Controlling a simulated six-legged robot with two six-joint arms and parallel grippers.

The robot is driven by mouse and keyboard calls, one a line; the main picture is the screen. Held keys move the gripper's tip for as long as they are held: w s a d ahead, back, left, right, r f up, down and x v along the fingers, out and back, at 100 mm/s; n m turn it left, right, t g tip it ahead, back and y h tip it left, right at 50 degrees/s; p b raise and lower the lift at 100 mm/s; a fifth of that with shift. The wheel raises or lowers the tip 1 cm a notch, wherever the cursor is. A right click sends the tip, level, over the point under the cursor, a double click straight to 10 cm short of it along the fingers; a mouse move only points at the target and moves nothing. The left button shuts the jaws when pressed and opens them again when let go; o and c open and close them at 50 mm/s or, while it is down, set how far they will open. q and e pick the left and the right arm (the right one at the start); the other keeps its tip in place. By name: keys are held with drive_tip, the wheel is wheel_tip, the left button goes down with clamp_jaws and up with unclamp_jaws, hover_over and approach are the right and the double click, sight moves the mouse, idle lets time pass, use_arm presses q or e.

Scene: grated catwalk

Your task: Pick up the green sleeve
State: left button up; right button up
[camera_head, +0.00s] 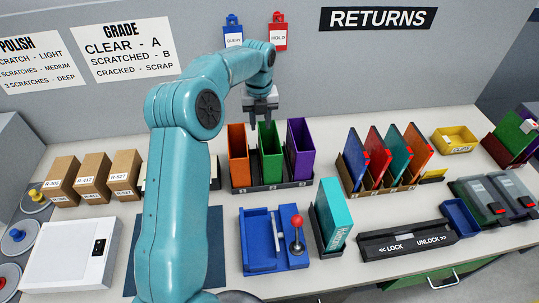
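The green sleeve (270,153) is a tall, open-topped green box. It stands upright in a dark rack (270,187), between an orange sleeve (238,154) on its left and a purple sleeve (300,147) on its right. My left gripper (266,119) points down just above the green sleeve's top edge. Its fingers look apart, with nothing held between them. I cannot tell whether a finger touches the sleeve's rim. My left arm hides part of the bench left of the rack. My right gripper is not in view.
A blue fixture with a red-knobbed lever (297,222) and a teal case (333,212) stand in front of the rack. Several coloured cases (376,153) fill a rack on the right. Cardboard boxes (94,172) stand left. A black lock bar (408,240) lies near the front edge.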

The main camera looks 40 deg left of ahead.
use_arm(q)
wheel_tip(320, 180, down, 11)
drive_tip(key=b, duration=0.5)
drive_tip(key=shift+a, duration=0.25)
drive_tip(key=c, duration=0.4)
clamp_jaws()
drive_tip(key=shift+w, duration=0.15)
